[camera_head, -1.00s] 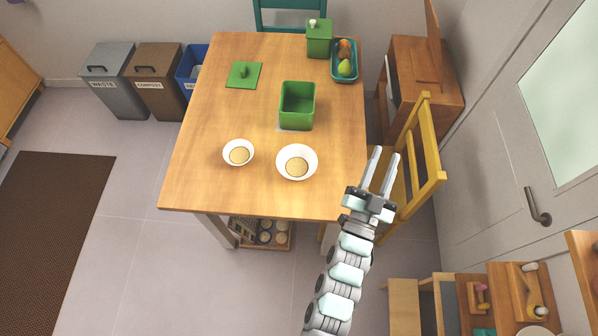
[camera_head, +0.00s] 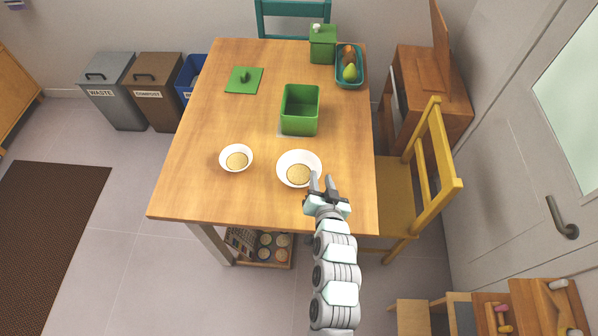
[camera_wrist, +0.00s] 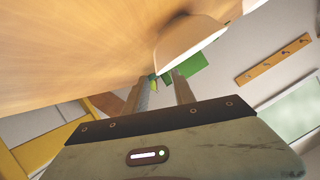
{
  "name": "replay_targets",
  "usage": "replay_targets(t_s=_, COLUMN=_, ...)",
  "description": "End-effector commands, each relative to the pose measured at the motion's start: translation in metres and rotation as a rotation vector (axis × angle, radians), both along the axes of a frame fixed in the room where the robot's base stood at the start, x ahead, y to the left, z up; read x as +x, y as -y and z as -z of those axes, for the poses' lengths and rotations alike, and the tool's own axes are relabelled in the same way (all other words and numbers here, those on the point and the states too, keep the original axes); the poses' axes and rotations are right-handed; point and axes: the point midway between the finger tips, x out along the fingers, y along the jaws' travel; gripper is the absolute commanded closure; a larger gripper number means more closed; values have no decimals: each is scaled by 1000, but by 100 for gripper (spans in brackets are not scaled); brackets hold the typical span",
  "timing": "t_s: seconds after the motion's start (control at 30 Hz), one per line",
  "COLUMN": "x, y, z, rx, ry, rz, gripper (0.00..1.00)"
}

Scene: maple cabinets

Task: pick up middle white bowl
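Two white bowls, each with a tan round patch inside, stand on the wooden table. The larger white bowl (camera_head: 298,161) is near the middle of the front part. The smaller white bowl (camera_head: 236,153) is to its left. My gripper (camera_head: 322,181) is at the right front side of the larger bowl, with its fingers apart and nothing seen between them. In the wrist view a white bowl (camera_wrist: 190,43) is just beyond the fingers (camera_wrist: 164,82). I cannot tell whether they touch it.
The wooden table (camera_head: 200,195) has a green open box (camera_head: 300,118) behind the larger bowl. A green lid (camera_head: 243,80), a green canister (camera_head: 322,45) and a teal tray with fruit (camera_head: 349,84) are farther back. A yellow chair (camera_head: 392,195) stands at the right edge.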

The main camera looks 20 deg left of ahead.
Motion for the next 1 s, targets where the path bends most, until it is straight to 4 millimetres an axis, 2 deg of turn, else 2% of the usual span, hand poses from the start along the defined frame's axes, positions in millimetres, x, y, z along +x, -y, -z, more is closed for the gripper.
replay_targets(t_s=0.17, x=8, y=-6, z=2, rx=0, ry=1, rz=-2, gripper=69)
replay_targets(t_s=0.53, x=41, y=-27, z=20, rx=0, ry=1, rz=-1, gripper=69)
replay_targets(t_s=0.83, x=44, y=-28, z=22, rx=0, ry=3, rz=1, gripper=69)
replay_targets(t_s=1.0, x=44, y=-28, z=22, rx=0, ry=2, rz=0, gripper=81)
